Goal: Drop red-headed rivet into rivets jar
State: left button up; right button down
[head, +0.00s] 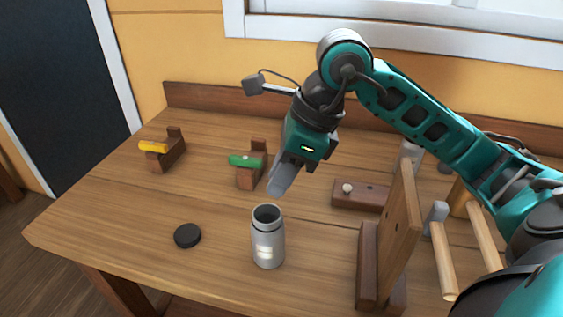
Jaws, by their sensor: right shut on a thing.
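My right gripper (281,184) comes in from the right and points down, with its fingertips a little above and behind the mouth of a jar. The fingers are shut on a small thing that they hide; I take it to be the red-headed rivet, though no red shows. The grey metal rivets jar (267,250) stands upright on the table with its round mouth open and a pale label on its front. What is inside it cannot be made out. My left gripper is not in view.
A black round lid (187,236) lies left of the jar on the wooden table (130,222). Wooden blocks hold a green piece (246,161) and a yellow piece (153,147). A low block (368,197) and an upright board (398,235) stand right of the jar.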

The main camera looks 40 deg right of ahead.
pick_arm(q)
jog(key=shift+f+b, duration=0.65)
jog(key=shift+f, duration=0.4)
pick_arm(e)
jog(key=shift+f, duration=1.4)
jog(key=c, duration=0.9)
grip_release()
jog(key=shift+r, duration=0.1)
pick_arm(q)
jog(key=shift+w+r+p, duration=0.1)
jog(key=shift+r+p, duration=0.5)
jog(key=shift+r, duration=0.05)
pick_arm(e)
jog(key=v, duration=1.2)
jog(key=shift+d+r, duration=0.2)
jog(key=shift+r, duration=0.15)
